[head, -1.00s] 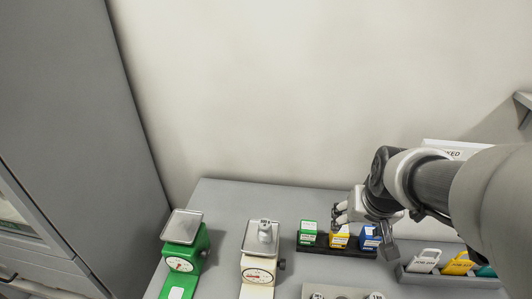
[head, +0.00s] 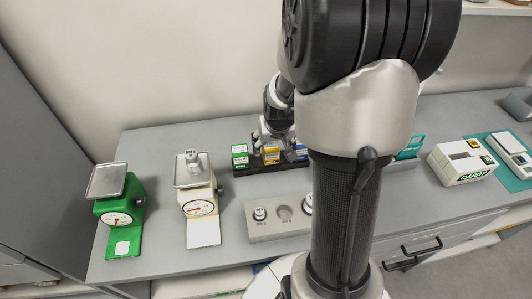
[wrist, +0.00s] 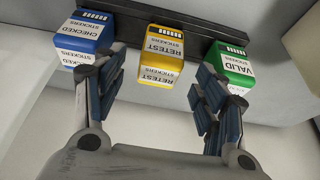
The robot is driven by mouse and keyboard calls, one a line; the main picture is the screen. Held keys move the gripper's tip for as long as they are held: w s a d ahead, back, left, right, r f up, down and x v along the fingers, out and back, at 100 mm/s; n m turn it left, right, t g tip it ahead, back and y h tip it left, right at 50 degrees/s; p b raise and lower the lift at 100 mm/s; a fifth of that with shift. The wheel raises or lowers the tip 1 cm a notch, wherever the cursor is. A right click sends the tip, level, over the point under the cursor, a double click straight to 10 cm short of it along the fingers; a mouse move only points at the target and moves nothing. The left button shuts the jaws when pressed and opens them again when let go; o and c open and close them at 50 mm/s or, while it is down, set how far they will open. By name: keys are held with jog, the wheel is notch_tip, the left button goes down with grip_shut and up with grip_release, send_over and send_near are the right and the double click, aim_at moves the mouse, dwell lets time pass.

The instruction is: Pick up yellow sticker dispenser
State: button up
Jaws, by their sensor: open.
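The yellow sticker dispenser (wrist: 161,55), labelled RETEST STICKERS, stands in a dark rack (wrist: 200,35) between a blue dispenser (wrist: 85,36) labelled CHECKED and a green one (wrist: 231,66) labelled VALID. My gripper (wrist: 160,80) is open and empty. In the wrist view its two fingers are spread on either side of the yellow dispenser, with the tips near the blue and green ones. Whether any finger touches a dispenser I cannot tell. In the head view my arm hides part of the gripper.
A green scale (head: 118,212) and a white scale (head: 202,205) bearing a weight stand at the left. A grey weight holder (head: 262,228) lies in front of the rack. A CARDS box (head: 461,163) stands at the right. The wall is close behind the rack.

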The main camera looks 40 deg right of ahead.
aim_at(271, 147)
jog(key=shift+b+x, duration=1.1)
jog(key=shift+x, duration=1.65)
jog(key=shift+r, duration=0.1)
jog(key=c, duration=1.2)
